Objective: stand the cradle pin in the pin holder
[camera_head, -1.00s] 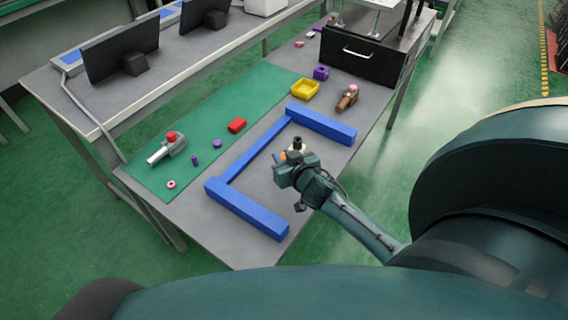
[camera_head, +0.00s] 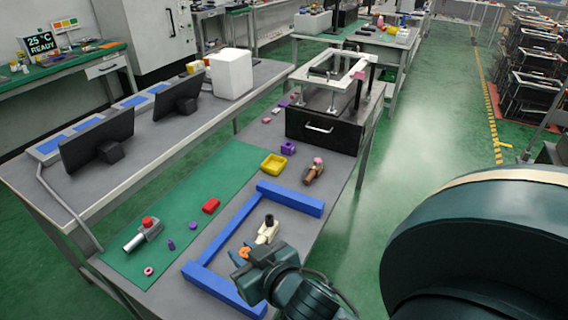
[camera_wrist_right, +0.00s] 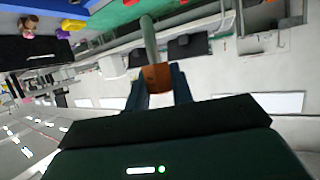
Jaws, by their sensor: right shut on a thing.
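My right gripper (camera_head: 250,257) is shut on an orange-brown piece, which I take to be part of the cradle pin (camera_head: 244,252), over the area inside the blue frame. In the right wrist view the orange-brown block (camera_wrist_right: 156,77) sits between the fingers, and a grey-green rod (camera_wrist_right: 149,38) extends from it, away from the gripper. A cream fixture with a black top (camera_head: 266,233) stands just beyond the gripper. A purple block (camera_head: 287,147) with a dark top, possibly the pin holder, stands beyond the frame; I cannot be sure. My left gripper is not in view.
The blue frame (camera_head: 228,227) surrounds the work area on three sides. A yellow tray (camera_head: 274,164), a brown fixture with a pink top (camera_head: 313,171) and a black drawer box (camera_head: 322,132) stand beyond it. A grey fixture (camera_head: 143,234) and small parts lie on the green mat (camera_head: 125,262).

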